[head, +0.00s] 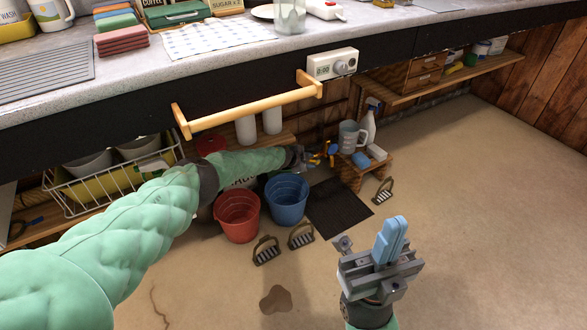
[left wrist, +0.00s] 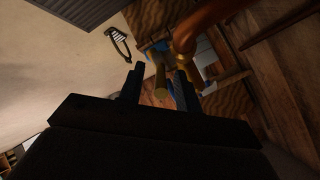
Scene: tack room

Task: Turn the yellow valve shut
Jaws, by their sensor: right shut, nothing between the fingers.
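The yellow valve (head: 332,149) is low under the counter, partly hidden by my left gripper (head: 308,157). In the left wrist view its yellow lever (left wrist: 160,84) shows between the two fingers of the left gripper (left wrist: 154,90), beneath a copper-coloured pipe (left wrist: 205,22). The fingers stand apart, with a gap visible on the left side of the lever; contact on the right side is unclear. My right gripper (head: 391,240) is shut and empty, raised over the open floor, away from the valve.
A wooden rail (head: 250,107) juts from the counter front above my left arm. A red bucket (head: 237,216) and a blue bucket (head: 287,198) stand below it. A small wooden stool (head: 362,172) holds a grey jug (head: 350,136) beside the valve. The floor at right is clear.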

